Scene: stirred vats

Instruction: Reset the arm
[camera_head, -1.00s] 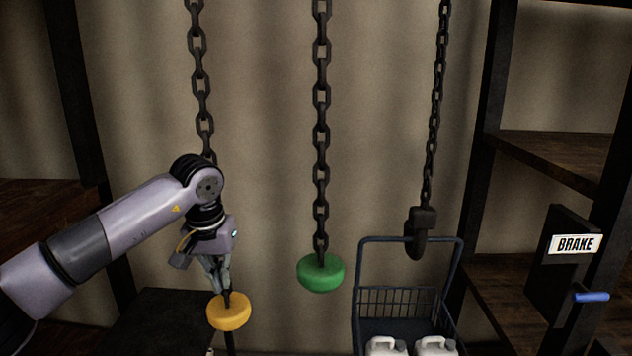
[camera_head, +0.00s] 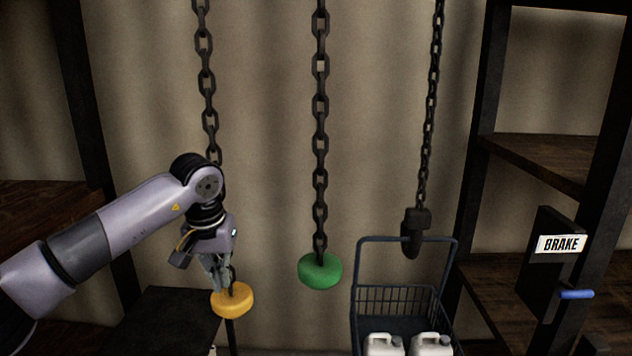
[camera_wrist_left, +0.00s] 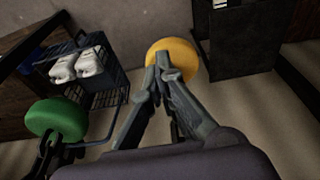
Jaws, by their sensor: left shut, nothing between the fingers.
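My left arm comes in from the left in the head view. Its gripper (camera_head: 222,284) points down just above a yellow round weight (camera_head: 232,301) that hangs on a dark chain (camera_head: 209,90). In the left wrist view the gripper (camera_wrist_left: 163,62) has its fingertips together, in front of the yellow weight (camera_wrist_left: 181,53). Nothing shows between the fingers. Whether the fingertips touch the weight or its chain, I cannot tell. My right gripper is in neither view.
A green round weight (camera_head: 320,271) hangs on a middle chain. A hook (camera_head: 415,235) on the right chain meets the handle of a basket (camera_head: 403,300) with white jugs (camera_head: 383,345). A blue-handled BRAKE lever (camera_head: 576,294) is at right, beside wooden shelves (camera_head: 545,160).

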